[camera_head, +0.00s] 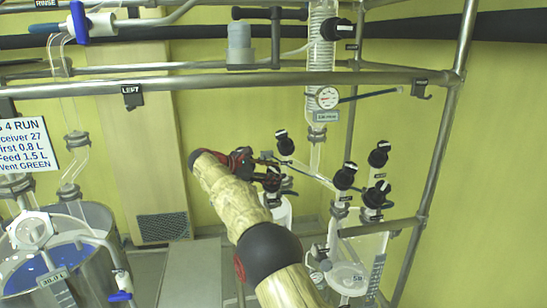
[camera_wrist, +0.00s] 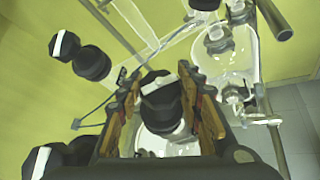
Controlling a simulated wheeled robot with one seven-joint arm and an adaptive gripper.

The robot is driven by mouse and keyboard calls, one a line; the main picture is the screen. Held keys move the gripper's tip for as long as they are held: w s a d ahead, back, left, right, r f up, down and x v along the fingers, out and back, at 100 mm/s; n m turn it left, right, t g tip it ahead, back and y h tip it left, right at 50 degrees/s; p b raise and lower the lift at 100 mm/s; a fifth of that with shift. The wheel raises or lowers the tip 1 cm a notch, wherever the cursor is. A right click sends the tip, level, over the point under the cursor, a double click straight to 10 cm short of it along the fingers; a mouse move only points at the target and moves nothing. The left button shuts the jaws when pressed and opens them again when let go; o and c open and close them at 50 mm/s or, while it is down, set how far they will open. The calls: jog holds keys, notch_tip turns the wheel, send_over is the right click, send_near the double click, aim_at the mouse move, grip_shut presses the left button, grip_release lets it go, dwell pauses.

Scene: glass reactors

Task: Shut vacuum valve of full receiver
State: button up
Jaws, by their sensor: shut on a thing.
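My gripper (camera_head: 262,168) is at the left receiver's valve cluster in the head view. In the wrist view, its two brown-padded fingers (camera_wrist: 162,88) stand on either side of a black valve knob (camera_wrist: 160,100) with a white stripe and are shut on it. Just above the gripper in the head view is another black knob (camera_head: 284,145). The left glass receiver (camera_head: 281,212) is mostly hidden behind my arm. The right receiver (camera_head: 350,275) hangs lower right, with black knobs (camera_head: 344,177) above it. Liquid levels are too unclear to tell which is full.
A steel rail (camera_head: 220,84) crosses above my arm. A glass reactor (camera_head: 50,262) stands at lower left under a run sign (camera_head: 24,145). In the wrist view, more black knobs (camera_wrist: 80,55) lie left.

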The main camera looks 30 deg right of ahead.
jog(key=shift+r+m+g+y+p, duration=0.1)
jog(key=shift+m+g+y+p, duration=1)
jog(key=shift+p, duration=3.7)
jog(key=shift+r+m+g+y+p, duration=0.1)
jog(key=shift+m+g+y+p, duration=1)
jog(key=shift+p, duration=3.65)
jog(key=m+g+p, duration=0.1)
jog(key=m+p, duration=0.1)
jog(key=p, duration=0.1)
jog(key=shift+f, duration=0.1)
jog(key=shift+f+m+g+y+p, duration=0.3)
jog(key=shift+m+g+p, duration=0.15)
jog(key=shift+p, duration=0.9)
jog(key=o, duration=1.2)
jog(key=shift+r, duration=0.15)
jog(key=n+t+h+b, duration=0.1)
jog(key=b, duration=0.4)
jog(key=shift+f, duration=0.25)
jog(key=n+t+h+b, duration=0.4)
jog(key=n+t+b, duration=0.1)
jog(key=b, duration=1.6)
jog(key=shift+n, duration=0.55)
jog(key=n+t+b, duration=0.4)
jog(key=b, duration=0.9)
jog(key=shift+t+h, duration=0.25)
jog(key=shift+h, duration=0.05)
jog(key=shift+n+b, duration=0.3)
jog(key=shift+b, duration=0.15)
